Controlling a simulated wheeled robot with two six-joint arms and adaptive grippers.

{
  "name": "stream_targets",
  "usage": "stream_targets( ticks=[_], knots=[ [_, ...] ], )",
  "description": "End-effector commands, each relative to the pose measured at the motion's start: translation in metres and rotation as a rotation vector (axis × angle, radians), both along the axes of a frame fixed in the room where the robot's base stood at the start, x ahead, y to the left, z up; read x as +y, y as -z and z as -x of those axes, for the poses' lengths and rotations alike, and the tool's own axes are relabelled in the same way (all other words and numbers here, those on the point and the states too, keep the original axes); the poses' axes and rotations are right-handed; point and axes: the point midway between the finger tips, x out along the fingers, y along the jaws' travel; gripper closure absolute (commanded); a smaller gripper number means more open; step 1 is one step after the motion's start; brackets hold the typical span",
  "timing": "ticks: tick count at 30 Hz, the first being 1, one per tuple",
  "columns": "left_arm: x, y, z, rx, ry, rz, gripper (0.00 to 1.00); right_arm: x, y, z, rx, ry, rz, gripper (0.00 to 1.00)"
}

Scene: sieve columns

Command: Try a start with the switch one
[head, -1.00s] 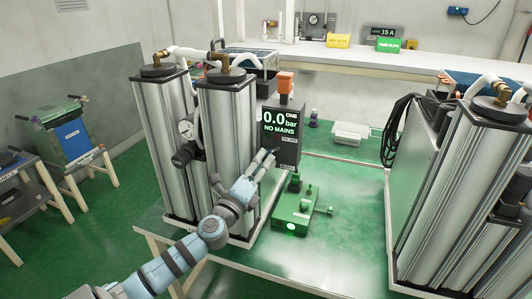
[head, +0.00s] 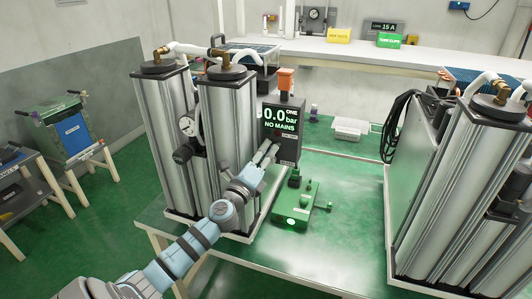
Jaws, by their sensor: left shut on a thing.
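My left gripper (head: 270,151) reaches up from the lower left to the box's lower face, just under the screen. Its fingers are shut at the switch there, and they hide most of it, so its position cannot be read. My right gripper is not in view.
A green device (head: 297,207) with a glowing lamp stands on the green table just below the box. A second column set (head: 455,190) fills the right. A white tray (head: 351,129) lies behind. The table's middle front is clear.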

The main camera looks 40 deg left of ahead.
Motion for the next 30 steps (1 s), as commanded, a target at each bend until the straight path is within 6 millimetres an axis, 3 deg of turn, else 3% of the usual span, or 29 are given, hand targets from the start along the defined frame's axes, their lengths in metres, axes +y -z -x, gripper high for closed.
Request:
stream_targets(
  ticks=[8,17,23,30],
  knots=[
    [-0.003,-0.001,0.000,0.000,-0.074,0.006,1.00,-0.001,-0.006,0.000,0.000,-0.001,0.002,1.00],
    [-0.016,0.001,-0.001,0.000,-0.290,0.009,1.00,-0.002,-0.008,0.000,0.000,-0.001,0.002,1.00],
    [-0.027,0.005,-0.005,-0.002,-0.478,0.008,1.00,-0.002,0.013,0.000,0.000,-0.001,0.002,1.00],
    [-0.038,0.007,-0.011,-0.004,-0.702,0.006,1.00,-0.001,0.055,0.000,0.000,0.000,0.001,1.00]
  ],
)
